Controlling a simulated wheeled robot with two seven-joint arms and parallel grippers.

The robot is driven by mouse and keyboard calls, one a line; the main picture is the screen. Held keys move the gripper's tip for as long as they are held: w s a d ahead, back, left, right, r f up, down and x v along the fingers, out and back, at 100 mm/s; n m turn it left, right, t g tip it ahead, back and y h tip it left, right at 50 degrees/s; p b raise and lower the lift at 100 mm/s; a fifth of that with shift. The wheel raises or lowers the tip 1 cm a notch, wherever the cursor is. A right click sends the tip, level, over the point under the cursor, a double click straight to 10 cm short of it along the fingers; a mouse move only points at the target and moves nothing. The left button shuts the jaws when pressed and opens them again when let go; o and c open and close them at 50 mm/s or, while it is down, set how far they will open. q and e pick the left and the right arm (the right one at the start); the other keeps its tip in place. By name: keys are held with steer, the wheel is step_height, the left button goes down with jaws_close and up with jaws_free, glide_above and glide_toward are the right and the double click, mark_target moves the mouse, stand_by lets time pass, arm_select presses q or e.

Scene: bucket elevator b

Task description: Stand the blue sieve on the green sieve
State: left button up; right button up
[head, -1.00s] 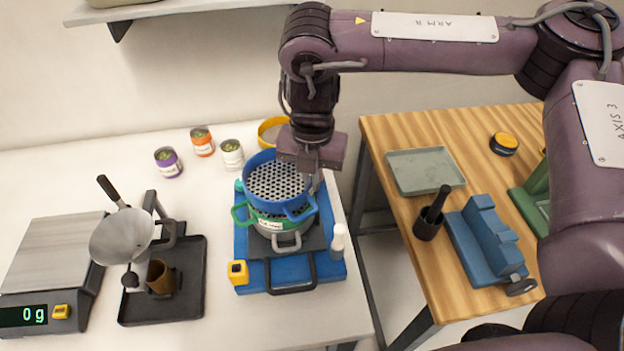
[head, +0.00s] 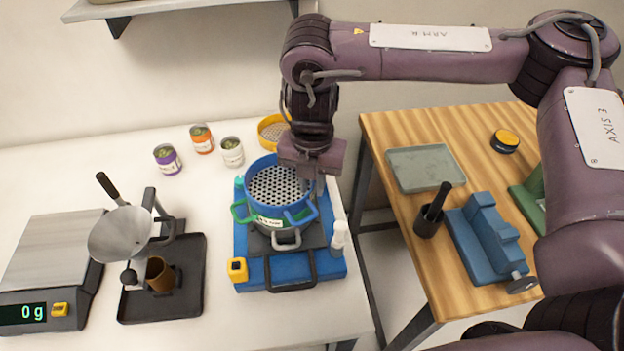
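The blue sieve (head: 284,209), with a perforated metal mesh, sits level on top of the green sieve (head: 243,213) in the head view. Their rims look lined up, and no gap shows between them. The green sieve is mostly hidden, with its green handle and white label showing below the blue one. My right gripper (head: 320,184) points down at the blue sieve's back right rim and is shut on it; its fingers are partly hidden. My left gripper is out of view.
The stack stands on a blue shaker base (head: 256,274) with a black handle. A small white bottle (head: 338,240) is close at its right. A yellow sieve (head: 271,128) and several cans are behind. A funnel stand (head: 190,290) and scale (head: 55,250) are left.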

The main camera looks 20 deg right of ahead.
steer(key=shift+o, duration=0.6)
steer(key=shift+r, duration=0.1)
steer(key=shift+r, duration=0.3)
step_height(320, 180, up, 12)
steer(key=shift+r, duration=0.25)
steer(key=shift+r+p, duration=0.1)
steer(key=shift+p, duration=0.2)
